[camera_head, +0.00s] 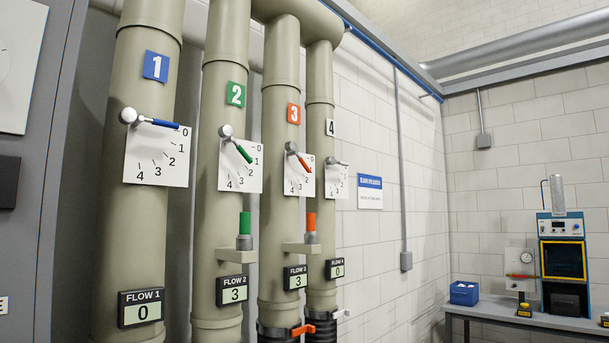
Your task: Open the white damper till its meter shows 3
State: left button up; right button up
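The white damper lever (341,163) is on the fourth pipe (320,120), under the white "4" tag (330,128). It points right, near the top of its dial plate (337,185), roughly level. The dial's 0 mark is too small to read clearly. The FLOW 4 meter (337,269) lower on the same pipe reads 0. Neither of my grippers is in view.
Pipes 1 to 3 stand to the left, with blue (158,123), green (244,152) and orange (303,163) levers. FLOW 1 (142,308) reads 0; FLOW 2 (232,290) and FLOW 3 (295,278) read 3. A grey bench (480,311) with equipment stands right.

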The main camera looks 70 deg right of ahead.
aim_at(330, 161)
jog(key=z, duration=2.3)
